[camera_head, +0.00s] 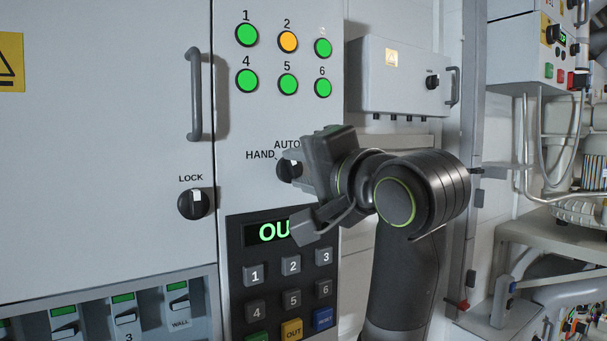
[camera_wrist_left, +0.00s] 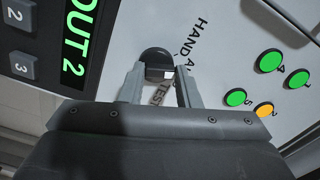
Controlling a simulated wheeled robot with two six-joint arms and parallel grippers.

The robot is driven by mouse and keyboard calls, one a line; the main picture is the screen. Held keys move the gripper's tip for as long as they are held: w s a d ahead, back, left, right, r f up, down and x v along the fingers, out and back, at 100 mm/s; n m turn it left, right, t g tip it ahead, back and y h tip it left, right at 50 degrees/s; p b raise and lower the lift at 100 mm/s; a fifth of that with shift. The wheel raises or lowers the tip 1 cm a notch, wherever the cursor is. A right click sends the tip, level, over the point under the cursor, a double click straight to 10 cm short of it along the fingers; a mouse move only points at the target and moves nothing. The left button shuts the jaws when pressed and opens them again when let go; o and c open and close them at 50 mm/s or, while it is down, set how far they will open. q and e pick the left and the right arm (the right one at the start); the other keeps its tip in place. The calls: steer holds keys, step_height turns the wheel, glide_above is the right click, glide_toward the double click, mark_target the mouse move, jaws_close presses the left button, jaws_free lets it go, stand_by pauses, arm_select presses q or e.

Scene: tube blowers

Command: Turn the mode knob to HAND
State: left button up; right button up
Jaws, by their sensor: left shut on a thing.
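The black mode knob (camera_head: 285,170) sits on the grey panel below the HAND (camera_head: 260,155) and AUTO (camera_head: 287,145) labels. My left gripper (camera_head: 299,172) is at the knob from the right and hides part of it. In the left wrist view the knob (camera_wrist_left: 153,56) lies between the two fingertips of my left gripper (camera_wrist_left: 161,76), which are shut on it. A white mark (camera_wrist_left: 168,73) shows on the knob, near the TEST lettering (camera_wrist_left: 160,92). I cannot tell which label it points at. My right gripper is not in view.
A LOCK knob (camera_head: 193,204) and a door handle (camera_head: 194,95) are on the left. Several lamps (camera_head: 288,42) are above the mode knob. A display (camera_head: 268,233) and keypad (camera_head: 292,265) are below, partly behind my gripper. A small box (camera_head: 400,75) is behind on the right.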

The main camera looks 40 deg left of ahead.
arm_select(q)
steer(key=n+b, duration=0.1)
steer(key=n, duration=0.4)
steer(key=shift+s+n, duration=0.1)
steer(key=shift+n, duration=0.5)
steer(key=o, duration=0.9)
steer(key=shift+o, duration=0.3)
steer(key=shift+a, duration=0.1)
steer(key=shift+f, duration=0.1)
